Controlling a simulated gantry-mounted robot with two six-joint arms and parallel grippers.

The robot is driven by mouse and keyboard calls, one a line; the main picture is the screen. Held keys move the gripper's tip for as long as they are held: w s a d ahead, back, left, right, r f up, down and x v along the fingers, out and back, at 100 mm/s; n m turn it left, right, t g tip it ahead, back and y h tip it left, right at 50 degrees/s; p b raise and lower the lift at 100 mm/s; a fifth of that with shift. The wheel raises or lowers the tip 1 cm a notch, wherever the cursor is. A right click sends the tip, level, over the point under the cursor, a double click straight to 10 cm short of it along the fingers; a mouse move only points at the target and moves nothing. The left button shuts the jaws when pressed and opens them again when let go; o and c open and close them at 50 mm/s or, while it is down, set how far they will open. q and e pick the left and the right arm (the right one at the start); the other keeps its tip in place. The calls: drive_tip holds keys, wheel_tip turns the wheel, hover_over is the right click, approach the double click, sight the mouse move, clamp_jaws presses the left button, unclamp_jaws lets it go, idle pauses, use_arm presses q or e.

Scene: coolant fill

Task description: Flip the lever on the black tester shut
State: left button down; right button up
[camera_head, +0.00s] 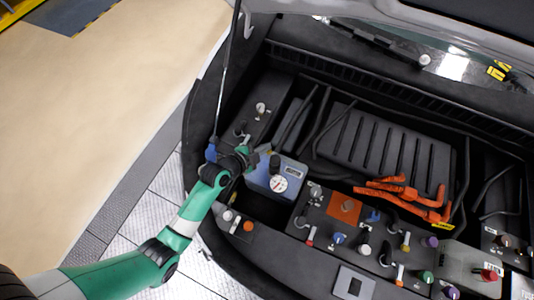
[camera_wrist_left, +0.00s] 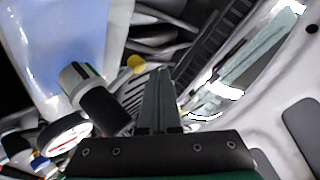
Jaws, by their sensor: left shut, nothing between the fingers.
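The black tester (camera_head: 275,163) stands upright on top of the blue tank (camera_head: 262,186). A round white gauge (camera_head: 279,184) is on its near side. The left wrist view shows the tester's black body (camera_wrist_left: 104,110) with a grey part, the gauge (camera_wrist_left: 66,136) and the pale blue tank (camera_wrist_left: 75,40). A yellow knob (camera_wrist_left: 136,63) shows beyond the body; I cannot tell whether it belongs to the lever. My left gripper (camera_head: 254,158) is just left of the tester. Its fingers (camera_wrist_left: 160,85) are shut and empty, apart from the black body. My right gripper is out of view.
The open engine bay surrounds the tank. Several coloured caps stand on the front panel (camera_head: 325,222). Orange cables (camera_head: 408,196) lie to the right. A thin hood prop (camera_head: 229,75) rises left of my gripper. The raised hood is above.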

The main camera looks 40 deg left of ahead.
use_arm(q)
drive_tip(key=shift+s+d, duration=0.1)
drive_tip(key=shift+s+d+p, duration=0.45)
drive_tip(key=shift+d, duration=0.2)
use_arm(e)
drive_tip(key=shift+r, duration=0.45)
